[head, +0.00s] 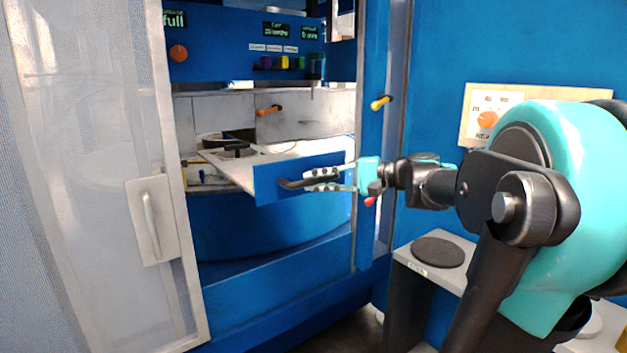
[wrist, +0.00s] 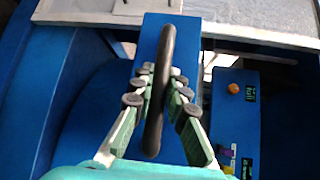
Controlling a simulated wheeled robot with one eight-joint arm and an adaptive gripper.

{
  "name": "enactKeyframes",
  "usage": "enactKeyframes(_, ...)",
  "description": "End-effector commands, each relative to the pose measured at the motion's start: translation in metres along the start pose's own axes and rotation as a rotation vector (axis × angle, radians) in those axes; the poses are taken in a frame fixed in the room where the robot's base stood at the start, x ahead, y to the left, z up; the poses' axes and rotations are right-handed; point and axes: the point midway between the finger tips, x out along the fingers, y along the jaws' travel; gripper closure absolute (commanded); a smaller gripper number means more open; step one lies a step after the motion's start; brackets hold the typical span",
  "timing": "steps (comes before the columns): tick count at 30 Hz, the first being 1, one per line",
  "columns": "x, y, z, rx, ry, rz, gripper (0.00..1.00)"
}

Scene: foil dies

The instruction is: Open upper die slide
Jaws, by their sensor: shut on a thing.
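The upper die slide (head: 228,166) is a pale tray with a blue front panel (head: 267,186), and it sticks out from the machine opening. A dark bar handle (head: 290,184) is fixed on the front panel. My gripper (head: 325,180) reaches in from the right with its fingers at the handle. In the wrist view the handle (wrist: 158,90) runs between the fingers of my gripper (wrist: 157,85), which is shut on it. The blue panel (wrist: 187,40) lies behind the handle. The inner faces of the fingertips are partly hidden by the handle.
A translucent door (head: 90,120) with a white handle plate (head: 152,220) stands open at the left. Orange handles (head: 270,110) and (head: 380,102) are near the opening. A blue control panel (head: 265,45) is above. A small stand with a dark disc (head: 438,252) is below my arm.

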Motion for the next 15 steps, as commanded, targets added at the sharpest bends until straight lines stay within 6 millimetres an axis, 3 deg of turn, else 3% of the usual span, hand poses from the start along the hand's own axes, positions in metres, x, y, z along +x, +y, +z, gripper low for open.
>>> enactKeyframes(7,-0.0002,0.0006,-0.0003,0.000,0.001,0.002,1.00)
enactKeyframes(8,-0.0002,0.0006,-0.0003,0.000,0.001,0.002,0.85)
enactKeyframes(9,-0.0002,0.0006,-0.0003,0.000,0.001,0.002,0.80)
enactKeyframes(13,-0.0001,0.0003,-0.0003,0.000,0.001,0.001,0.64)
enactKeyframes(15,-0.0001,0.0003,-0.0003,0.000,0.001,0.001,0.64)
